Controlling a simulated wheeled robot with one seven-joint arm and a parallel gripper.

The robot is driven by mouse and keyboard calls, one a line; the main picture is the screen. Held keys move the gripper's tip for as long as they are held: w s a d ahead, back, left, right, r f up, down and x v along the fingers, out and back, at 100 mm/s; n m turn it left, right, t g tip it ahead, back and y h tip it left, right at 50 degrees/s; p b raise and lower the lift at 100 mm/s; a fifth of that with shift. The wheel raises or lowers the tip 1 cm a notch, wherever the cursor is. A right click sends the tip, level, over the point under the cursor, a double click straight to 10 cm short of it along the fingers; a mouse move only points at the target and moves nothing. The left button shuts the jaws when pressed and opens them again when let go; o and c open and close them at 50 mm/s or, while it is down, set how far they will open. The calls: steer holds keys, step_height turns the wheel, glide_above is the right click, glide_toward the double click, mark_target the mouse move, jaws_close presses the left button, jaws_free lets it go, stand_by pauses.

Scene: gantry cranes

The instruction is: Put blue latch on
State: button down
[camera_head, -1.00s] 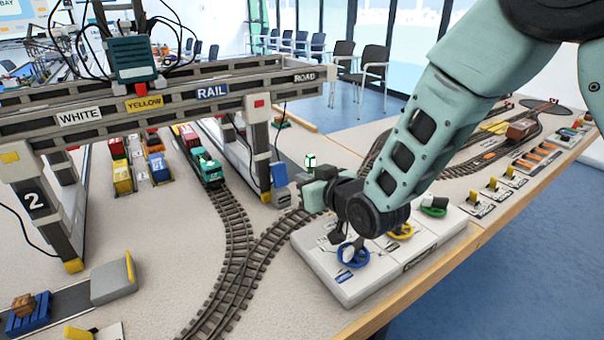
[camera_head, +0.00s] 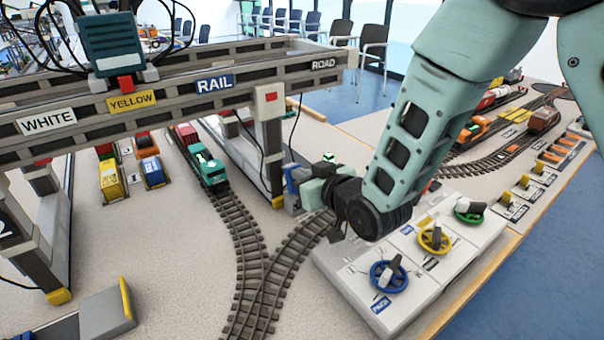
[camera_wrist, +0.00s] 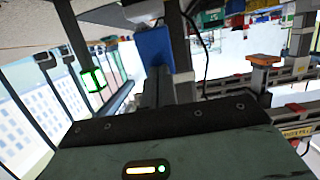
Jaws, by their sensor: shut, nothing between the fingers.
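Two blue things are in view, and I cannot tell for sure which is the blue latch. A blue handwheel with a grey lever (camera_head: 389,276) sits at the near left end of the pale control panel (camera_head: 345,262). A blue block (camera_head: 293,178) is at the foot of the right gantry leg, partly hidden; it probably also shows in the wrist view (camera_wrist: 153,46). My gripper (camera_head: 302,191) is shut and empty, pointing left right by this block, left of the handwheel. In the wrist view its dark fingers (camera_wrist: 156,88) overlap the block; contact is unclear.
A yellow handwheel (camera_head: 433,240) and a green one (camera_head: 469,208) share the panel. The gantry leg (camera_head: 271,145) stands close to my gripper. Tracks (camera_head: 262,270) and a green locomotive (camera_head: 208,170) lie to the left.

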steer(key=shift+r, duration=0.1)
steer(key=w+r+g+h+p, duration=0.1)
steer(key=p, duration=0.4)
steer(key=shift+w+a+g, duration=0.1)
steer(key=shift+a+g, duration=0.3)
steer(key=shift+w+a+f+g+h+p, duration=0.1)
steer(key=shift+w+a+g+h+p, duration=0.1)
steer(key=shift+w+g+h+p, duration=0.15)
steer(key=shift+w+a+f+b, duration=0.15)
steer(key=shift+w+a+b, duration=0.05)
steer(key=shift+b, duration=0.15)
steer(key=shift+s+d+f+b, duration=0.35)
steer(key=shift+s+d+b, duration=0.1)
steer(key=shift+s, duration=0.15)
steer(key=shift+r, duration=0.1)
